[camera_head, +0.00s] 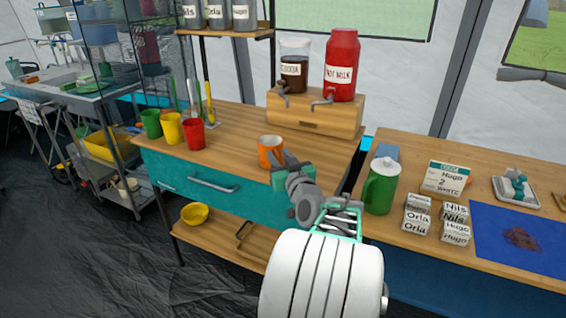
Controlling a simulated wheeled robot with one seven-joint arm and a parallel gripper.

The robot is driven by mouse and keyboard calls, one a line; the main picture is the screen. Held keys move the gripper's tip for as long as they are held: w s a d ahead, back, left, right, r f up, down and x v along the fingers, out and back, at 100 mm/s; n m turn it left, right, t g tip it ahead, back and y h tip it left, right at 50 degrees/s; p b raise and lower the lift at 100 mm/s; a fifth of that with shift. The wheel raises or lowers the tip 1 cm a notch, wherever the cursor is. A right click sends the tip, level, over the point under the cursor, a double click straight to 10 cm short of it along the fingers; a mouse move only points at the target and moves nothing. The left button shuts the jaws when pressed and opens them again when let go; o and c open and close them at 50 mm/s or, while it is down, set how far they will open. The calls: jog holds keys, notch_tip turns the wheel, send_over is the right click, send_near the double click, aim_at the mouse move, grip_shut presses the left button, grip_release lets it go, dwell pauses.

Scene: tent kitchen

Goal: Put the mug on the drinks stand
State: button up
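An orange mug (268,148) with a pale rim stands upright, or is held just above, the right part of the wooden counter. My gripper (281,162) is right at the mug's near right side, its fingers overlapping it in the picture. Whether the fingers touch or grasp the mug cannot be told; my wrist hides part of them. The drinks stand (290,117) is a wooden block at the back of the counter, behind and to the right of the mug. It bears a cocoa dispenser (294,68) and a red hot milk dispenser (341,66), each with a tap in front.
Green (150,124), yellow (171,128) and red (194,134) cups stand at the counter's left, near upright utensils. On the right-hand table (445,155) are a green lidded jug (380,187), several labelled small boxes and a blue mat (515,262). Bare counter lies left of the mug.

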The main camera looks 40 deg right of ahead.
jog(key=v, duration=1.1)
jog(key=w+a+f+n+g+y, duration=0.1)
jog(key=w+a+f+g+y, duration=0.15)
jog(key=a, duration=0.45)
jog(key=w+a+f+n+g+y, duration=0.1)
jog(key=w+a+f+n+y, duration=0.1)
jog(key=a+f+y, duration=0.3)
jog(key=w+a+f+n+g, duration=0.1)
jog(key=w+a+f+g, duration=0.15)
jog(key=a, duration=0.55)
jog(key=s+a+f+g, duration=0.2)
jog(key=s+a+g, duration=0.2)
jog(key=s+a, duration=0.1)
jog(key=s+a+f+n+g, duration=0.1)
jog(key=s+a+f+g, duration=0.1)
jog(key=s+a+g, duration=0.2)
jog(key=s+a, duration=0.2)
jog(key=a, duration=0.2)
jog(key=shift+s+a+f, duration=0.2)
jog(key=shift+s+f, duration=0.1)
jog(key=shift+f, duration=0.05)
jog(key=shift+d, duration=0.1)
